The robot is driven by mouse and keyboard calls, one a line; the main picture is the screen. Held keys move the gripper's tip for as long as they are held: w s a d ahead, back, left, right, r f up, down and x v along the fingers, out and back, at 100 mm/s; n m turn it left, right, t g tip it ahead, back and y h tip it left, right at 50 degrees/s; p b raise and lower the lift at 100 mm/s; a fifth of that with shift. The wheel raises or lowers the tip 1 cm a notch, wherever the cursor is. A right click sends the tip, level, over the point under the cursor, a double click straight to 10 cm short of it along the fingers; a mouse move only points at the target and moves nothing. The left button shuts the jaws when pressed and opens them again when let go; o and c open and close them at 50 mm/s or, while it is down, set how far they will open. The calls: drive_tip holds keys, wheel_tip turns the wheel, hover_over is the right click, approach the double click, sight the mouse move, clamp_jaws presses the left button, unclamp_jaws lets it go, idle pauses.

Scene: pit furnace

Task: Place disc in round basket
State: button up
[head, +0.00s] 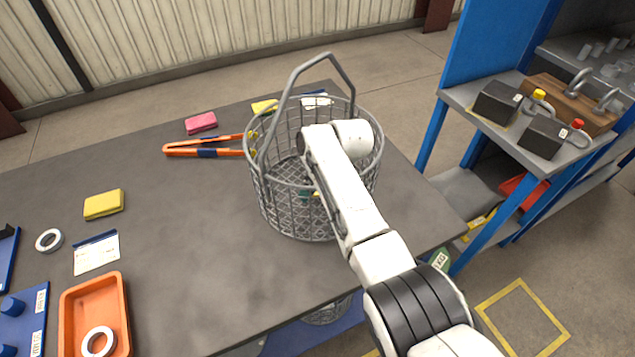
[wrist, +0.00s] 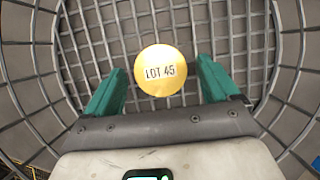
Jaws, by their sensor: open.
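The round basket (head: 277,207) is a grey wire-mesh basket with a tall handle, upright on the dark table; its mesh floor also shows in the wrist view (wrist: 225,30). The disc (wrist: 161,70) is round and yellow, labelled "LOT 45". It is inside the basket, against the mesh floor in the wrist view; whether it lies flat on it is hard to tell. My gripper (wrist: 160,66) is inside the basket, its green fingers open on either side of the disc with gaps. In the head view my arm and the mesh mostly hide the gripper.
Orange tongs (head: 205,148) lie against the basket's left side. A pink sponge (head: 201,122), a yellow sponge (head: 104,204), a ring (head: 49,240) and an orange tray (head: 68,315) are on the table. Blue shelving (head: 436,130) stands right. The table's middle is clear.

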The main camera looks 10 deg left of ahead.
drive_tip(key=shift+r, duration=0.1)
drive_tip(key=shift+s+d+r+p, duration=0.15)
drive_tip(key=shift+r+p, duration=0.2)
drive_tip(key=shift+r, duration=0.25)
drive_tip(key=p+v, duration=0.1)
drive_tip(key=v, duration=0.9)
drive_tip(key=shift+d+r, duration=0.25)
drive_tip(key=shift+r, duration=0.05)
drive_tip(key=shift+s, duration=0.1)
